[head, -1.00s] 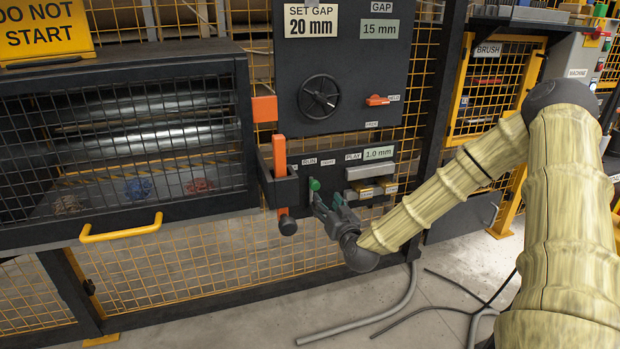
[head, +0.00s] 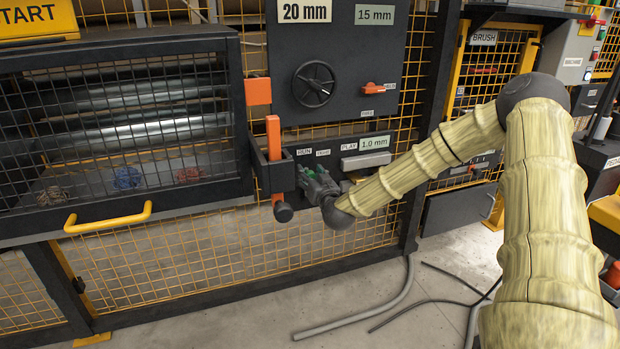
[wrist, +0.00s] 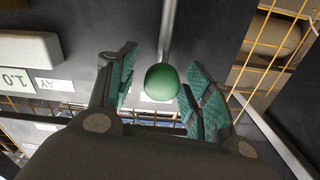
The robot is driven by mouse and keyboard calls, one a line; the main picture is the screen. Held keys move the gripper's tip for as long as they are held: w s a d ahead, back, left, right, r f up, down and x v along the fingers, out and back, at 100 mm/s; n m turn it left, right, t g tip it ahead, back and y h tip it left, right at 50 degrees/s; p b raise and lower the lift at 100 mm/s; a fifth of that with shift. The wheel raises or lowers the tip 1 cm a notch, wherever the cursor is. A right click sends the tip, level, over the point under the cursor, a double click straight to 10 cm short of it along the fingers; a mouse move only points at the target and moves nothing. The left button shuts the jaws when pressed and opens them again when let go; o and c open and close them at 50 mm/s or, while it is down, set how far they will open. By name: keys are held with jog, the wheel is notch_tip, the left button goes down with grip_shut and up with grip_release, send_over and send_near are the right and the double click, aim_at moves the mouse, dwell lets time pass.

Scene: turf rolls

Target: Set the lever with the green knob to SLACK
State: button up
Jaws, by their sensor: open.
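The green knob (wrist: 162,82) sits on a thin grey rod in the wrist view, between the teal pads of my gripper (wrist: 160,90). The jaws are open, with a visible gap on the left side; contact on the right is hard to tell. In the head view my gripper (head: 312,181) is at the lower front of the dark control panel (head: 338,132), just right of the orange lever, and mostly covers the knob and its lever. A RUN label (head: 304,152) shows above it; the small label beside it is too small to read.
An orange lever (head: 273,140) stands close to the left of my gripper. A PLAY display (head: 375,142) reads 1.0 mm, with a pale grey block (head: 365,161) below. A mesh guard with a yellow handle (head: 108,220) is at left. A handwheel (head: 314,84) is above.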

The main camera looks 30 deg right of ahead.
jog(key=shift+w, duration=0.1)
jog(key=shift+c, duration=0.4)
grip_shut()
jog(key=shift+a, duration=0.1)
jog(key=shift+w+a+r+n+p, duration=0.1)
jog(key=shift+a+n+p, duration=0.25)
jog(key=shift+p, duration=0.25)
jog(key=shift+w+a+f+n+p, duration=0.15)
jog(key=shift+a+f+n+p, duration=0.1)
jog(key=shift+a+n+p, duration=0.45)
jog(key=shift+w+a+f+n+p, duration=0.2)
jog(key=shift+a+n+p, duration=0.4)
jog(key=shift+n+p, duration=0.2)
jog(key=shift+w+a+f+n+p, duration=0.1)
jog(key=shift+a+f+n+p, duration=0.15)
jog(key=shift+a+n+p, duration=0.45)
